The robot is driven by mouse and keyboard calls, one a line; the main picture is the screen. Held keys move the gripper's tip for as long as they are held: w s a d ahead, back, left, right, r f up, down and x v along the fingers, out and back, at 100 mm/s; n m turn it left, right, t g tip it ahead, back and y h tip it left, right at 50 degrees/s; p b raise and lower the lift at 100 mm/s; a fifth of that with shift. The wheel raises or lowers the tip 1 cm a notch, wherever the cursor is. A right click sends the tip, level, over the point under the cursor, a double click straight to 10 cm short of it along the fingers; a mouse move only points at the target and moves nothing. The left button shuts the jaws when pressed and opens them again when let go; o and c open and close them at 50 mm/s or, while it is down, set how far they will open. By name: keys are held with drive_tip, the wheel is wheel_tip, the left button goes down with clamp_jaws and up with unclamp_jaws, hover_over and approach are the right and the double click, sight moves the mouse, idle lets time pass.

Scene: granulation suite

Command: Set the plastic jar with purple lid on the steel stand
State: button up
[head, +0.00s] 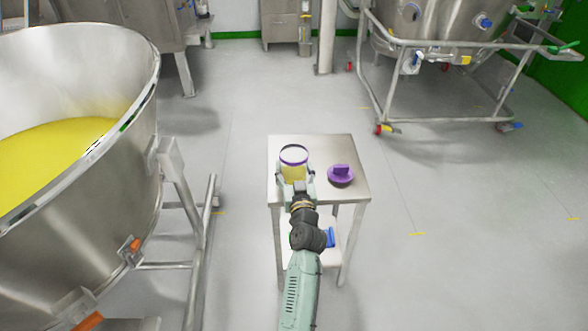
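The plastic jar (294,165) is clear with yellow contents and a purple ring around its open-looking top. It is upright at the left part of the steel stand (327,145); whether its base touches the top is hidden. A purple lid (341,175) with a raised grip lies on the stand's top, right of the jar and apart from it. My gripper (297,177) is at the near side of the jar, with a pale finger on either side of it. I cannot tell whether the fingers press on the jar.
A large steel vessel of yellow material (60,150) stands close on the left, its frame (200,240) near the stand. A blue item (330,237) is on the stand's lower shelf. A wheeled tank frame (400,90) stands at the back right. Floor right of the stand is clear.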

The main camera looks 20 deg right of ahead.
drive_tip(key=o, duration=1.2)
drive_tip(key=shift+f, duration=0.1)
drive_tip(key=shift+o, duration=0.2)
drive_tip(key=shift+r+p, duration=0.3)
drive_tip(key=shift+p, duration=0.05)
drive_tip(key=b+v, duration=0.4)
drive_tip(key=v, duration=0.8)
drive_tip(key=shift+f, duration=0.15)
